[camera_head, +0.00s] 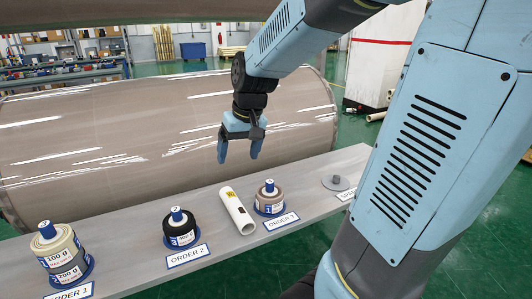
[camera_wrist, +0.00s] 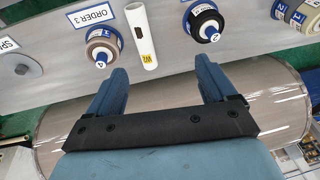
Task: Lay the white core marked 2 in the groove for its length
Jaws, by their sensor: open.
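The white core (camera_head: 237,210) is a hollow white tube with a yellow label and a dark mark. It lies on the grey board between the ORDER 2 and ORDER 3 stacks. It also shows in the wrist view (camera_wrist: 142,36), where the yellow label reads roughly as a 2 with a letter. My gripper (camera_head: 239,152) is open and empty above and behind the core, apart from it. In the wrist view my two fingers (camera_wrist: 162,72) are spread, with the core beyond them, slightly left of the middle. I cannot make out any groove in either view.
The grey board (camera_head: 325,167) carries an ORDER 1 stack (camera_head: 62,250), an ORDER 2 stack (camera_head: 181,230), an ORDER 3 stack (camera_head: 269,199) and a grey knobbed disc (camera_head: 338,183). A large wrapped roll (camera_head: 120,135) lies close behind the board, beneath my gripper.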

